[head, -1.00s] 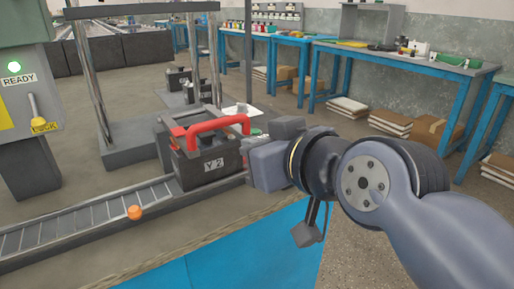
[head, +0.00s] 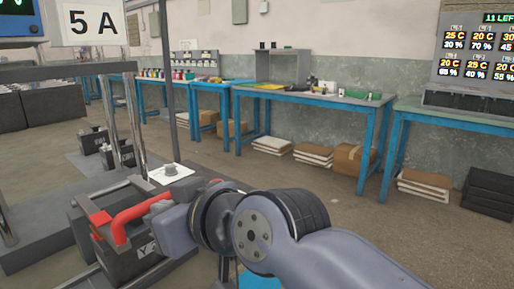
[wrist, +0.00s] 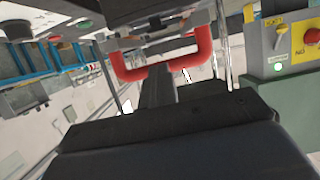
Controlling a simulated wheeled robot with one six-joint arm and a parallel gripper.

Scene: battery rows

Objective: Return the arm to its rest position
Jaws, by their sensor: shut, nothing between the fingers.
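My arm reaches in from the lower right in the head view, and its end covers the right side of the battery marked Y 2 (head: 118,264). The battery is dark with a red carry handle (head: 130,216), low at the left. My gripper (wrist: 158,84) shows in the wrist view as a dark narrow piece in front of the dark housing. It is shut and empty. The red handle (wrist: 204,58) appears just beyond it in that tilted view. I cannot tell whether the two touch. The fingertips are hidden in the head view.
A metal post frame (head: 138,115) stands behind the battery, with other dark batteries (head: 90,142) on the floor. Blue workbenches (head: 300,97) line the wall. The floor between (head: 320,190) is open. A green cabinet (wrist: 277,100) shows in the wrist view.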

